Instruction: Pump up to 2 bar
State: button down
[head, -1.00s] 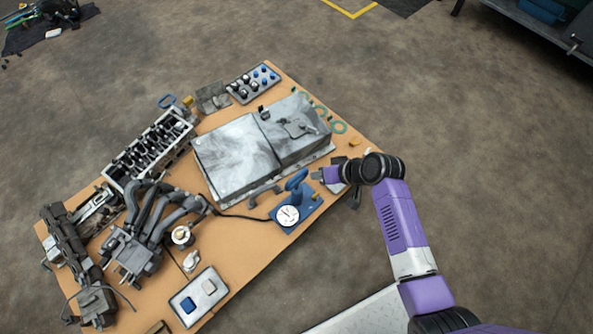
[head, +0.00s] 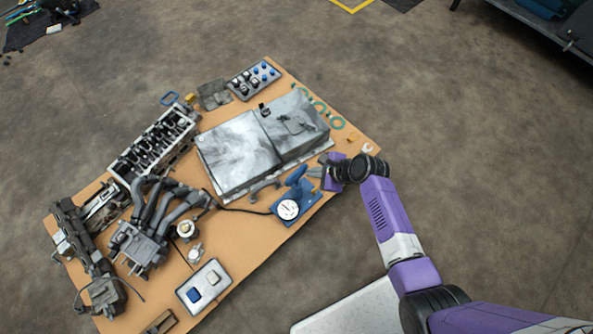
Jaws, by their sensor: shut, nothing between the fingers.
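A blue hand pump (head: 300,195) stands near the right front edge of the wooden table. Its blue handle (head: 297,174) rises above the base. A round white gauge (head: 288,209) sits at its front; the needle is too small to read. A dark hose (head: 240,210) runs left from the pump towards the engine parts. My gripper (head: 316,173) is just right of the handle, with its fingers pointing left towards it. It is shut and empty. I cannot tell whether the fingertips touch the handle.
A large grey metal box (head: 240,155) lies behind the pump. An engine head (head: 152,145) and dark manifold pipes (head: 165,210) fill the left. A tray with two pads (head: 203,287) lies at the front. Bare tabletop (head: 245,247) shows between tray and pump.

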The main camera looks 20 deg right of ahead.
aim_at(298, 172)
jog(key=m, duration=0.6)
jog(key=shift+w+d+f, duration=0.1)
jog(key=shift+d+f, duration=0.05)
jog(key=shift+f, duration=0.1)
jog(key=shift+f, duration=0.1)
jog(key=b+x, duration=0.6)
jog(key=b, duration=0.2)
jog(key=shift+w+f, duration=0.3)
